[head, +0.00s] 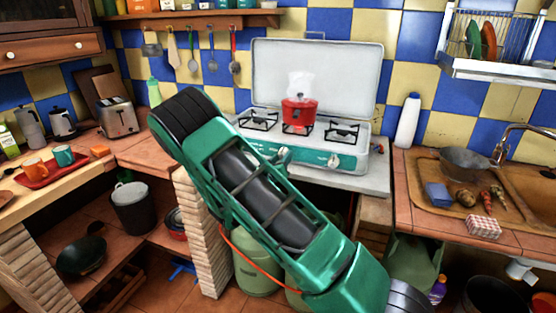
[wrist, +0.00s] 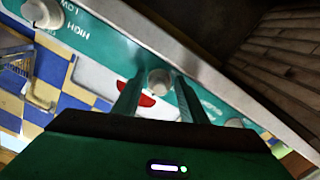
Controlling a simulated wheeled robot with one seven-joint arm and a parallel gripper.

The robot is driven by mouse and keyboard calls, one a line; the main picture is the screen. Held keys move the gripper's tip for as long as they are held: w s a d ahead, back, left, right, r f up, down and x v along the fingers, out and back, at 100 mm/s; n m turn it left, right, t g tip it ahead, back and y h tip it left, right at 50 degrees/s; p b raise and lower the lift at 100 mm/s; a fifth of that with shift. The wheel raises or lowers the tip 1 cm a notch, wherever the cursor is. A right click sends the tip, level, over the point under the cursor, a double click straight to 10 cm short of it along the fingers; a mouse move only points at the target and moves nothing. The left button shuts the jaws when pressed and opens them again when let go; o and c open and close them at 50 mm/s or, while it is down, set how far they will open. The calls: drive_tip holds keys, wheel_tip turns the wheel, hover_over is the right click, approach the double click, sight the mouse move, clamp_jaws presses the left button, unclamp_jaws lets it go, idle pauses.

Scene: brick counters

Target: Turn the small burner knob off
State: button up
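The stove (head: 356,163) is white with a teal front panel and an open lid. Its right knob (head: 333,161) shows in the head view and, as the large pale knob (wrist: 42,12), at the top left of the wrist view. The middle knob (wrist: 158,82) lies between the fingertips of my gripper (wrist: 158,92), with small gaps seeming to show on both sides. A third knob (wrist: 235,123) is partly hidden beyond the right finger. My gripper is open at the panel. In the head view my arm hides most of it and the panel's left part.
A red pot (head: 299,114) with white steam stands on the middle burner, close behind the panel. A white bottle (head: 407,120) stands right of the stove, and a toaster (head: 118,117) stands on the left counter. A sink (head: 532,188) is at the right.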

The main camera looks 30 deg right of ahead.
drive_tip(key=shift+o, duration=0.2)
drive_tip(key=shift+r, duration=0.15)
drive_tip(key=shift+a, duration=0.1)
drive_tip(key=shift+s+a, duration=0.1)
drive_tip(key=shift+a, duration=0.1)
drive_tip(key=v, duration=1)
